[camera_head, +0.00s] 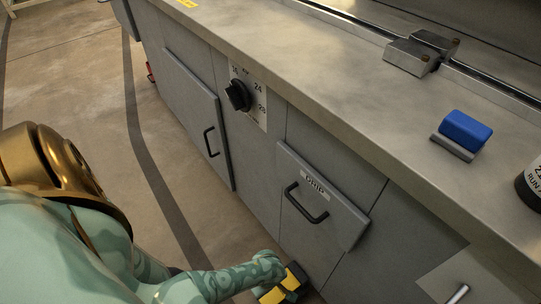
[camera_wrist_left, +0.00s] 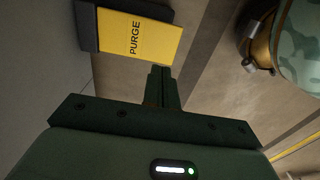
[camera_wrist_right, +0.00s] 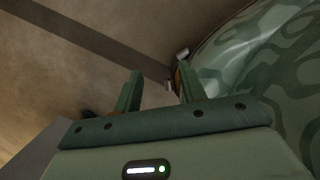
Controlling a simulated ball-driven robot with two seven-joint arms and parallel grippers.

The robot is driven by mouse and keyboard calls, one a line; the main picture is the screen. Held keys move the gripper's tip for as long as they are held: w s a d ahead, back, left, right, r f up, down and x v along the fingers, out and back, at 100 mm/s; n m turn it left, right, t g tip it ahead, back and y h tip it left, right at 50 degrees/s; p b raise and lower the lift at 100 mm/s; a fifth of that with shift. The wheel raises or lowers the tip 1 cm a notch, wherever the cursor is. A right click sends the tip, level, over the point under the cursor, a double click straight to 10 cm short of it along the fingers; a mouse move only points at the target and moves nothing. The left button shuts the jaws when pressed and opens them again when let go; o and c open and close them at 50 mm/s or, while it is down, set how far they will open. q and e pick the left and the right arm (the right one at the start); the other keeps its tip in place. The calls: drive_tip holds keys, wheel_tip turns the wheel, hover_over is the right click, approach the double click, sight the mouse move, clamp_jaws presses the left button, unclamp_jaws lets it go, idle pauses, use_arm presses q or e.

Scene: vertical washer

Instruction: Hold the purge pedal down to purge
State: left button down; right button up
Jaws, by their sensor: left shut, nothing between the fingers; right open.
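The purge pedal (camera_wrist_left: 140,38) is a yellow plate lettered PURGE with a dark block at one end, in the left wrist view. In the head view a yellow and black patch of it (camera_head: 274,296) shows low by the cabinet foot, partly covered by my left arm. My left gripper (camera_wrist_left: 161,70) is shut and empty, its tips at the pedal's near edge in the picture; whether they touch it I cannot tell. Whether the pedal is pressed I cannot tell. My right gripper (camera_wrist_right: 160,70) is open and empty over the floor, and is not seen in the head view.
A grey cabinet carries a dial (camera_head: 238,95), a left door (camera_head: 190,105) and a drawer front (camera_head: 318,205) with black handles. On the worktop (camera_head: 300,70) are metal blocks (camera_head: 411,56), a blue block (camera_head: 465,131) and a dark bottle (camera_head: 533,185). The floor (camera_head: 65,75) at left is clear.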

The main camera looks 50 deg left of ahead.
use_arm(q)
drive_tip(key=b, duration=0.5)
hover_over(268, 296)
wheel_tip(268, 296, down, 6)
drive_tip(key=shift+s+f, duration=0.1)
wheel_tip(268, 296, down, 4)
drive_tip(key=b, duration=0.3)
drive_tip(key=shift+r, duration=0.25)
use_arm(e)
drive_tip(key=w+a+r+t, duration=0.2)
drive_tip(key=w+r, duration=0.3)
drive_tip(key=w, duration=0.4)
drive_tip(key=w+a+r+t, duration=0.2)
drive_tip(key=w+r, duration=0.4)
drive_tip(key=w, duration=0.4)
drive_tip(key=shift+w+a+t+y, duration=0.2)
drive_tip(key=shift+a+t+y, duration=0.15)
drive_tip(key=shift+a, duration=0.35)
